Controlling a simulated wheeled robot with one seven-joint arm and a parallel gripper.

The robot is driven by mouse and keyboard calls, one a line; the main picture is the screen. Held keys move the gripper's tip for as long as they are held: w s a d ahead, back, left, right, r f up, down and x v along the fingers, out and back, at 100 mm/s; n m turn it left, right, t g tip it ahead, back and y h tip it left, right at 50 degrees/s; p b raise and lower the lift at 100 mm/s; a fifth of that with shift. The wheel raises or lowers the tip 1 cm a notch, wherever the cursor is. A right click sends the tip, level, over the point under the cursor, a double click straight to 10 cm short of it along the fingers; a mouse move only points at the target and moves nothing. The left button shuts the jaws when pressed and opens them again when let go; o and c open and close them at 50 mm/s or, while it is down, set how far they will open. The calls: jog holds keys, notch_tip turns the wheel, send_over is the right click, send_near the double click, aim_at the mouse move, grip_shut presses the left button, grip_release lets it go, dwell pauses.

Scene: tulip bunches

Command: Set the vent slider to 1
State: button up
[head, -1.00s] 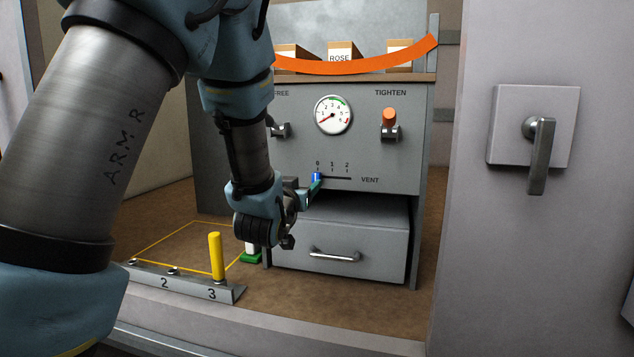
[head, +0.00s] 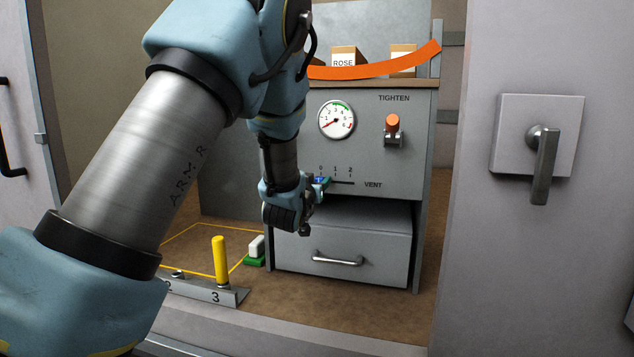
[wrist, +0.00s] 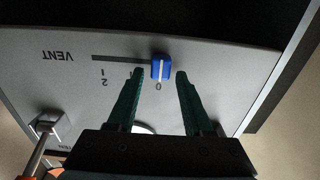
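The vent slider is a blue knob (wrist: 161,68) with a white line, on a dark slot marked 0, 1 and 2. In the wrist view the knob is at the 0 end of the slot. My gripper (wrist: 160,72) is open, with one green finger on each side of the knob and a small gap showing on both sides. In the head view my gripper (head: 321,184) is at the slot's left end and partly covers the knob. The 1 and 2 marks and the word VENT lie to the right there.
A drawer (head: 345,240) with a bar handle is below the slider. A gauge (head: 337,119) and an orange-tipped TIGHTEN lever (head: 392,128) are above. A yellow peg (head: 220,262) stands in a numbered rack at the front left. An orange strip (head: 375,68) crosses the shelf.

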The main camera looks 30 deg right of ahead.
grip_shut()
dwell(1.1)
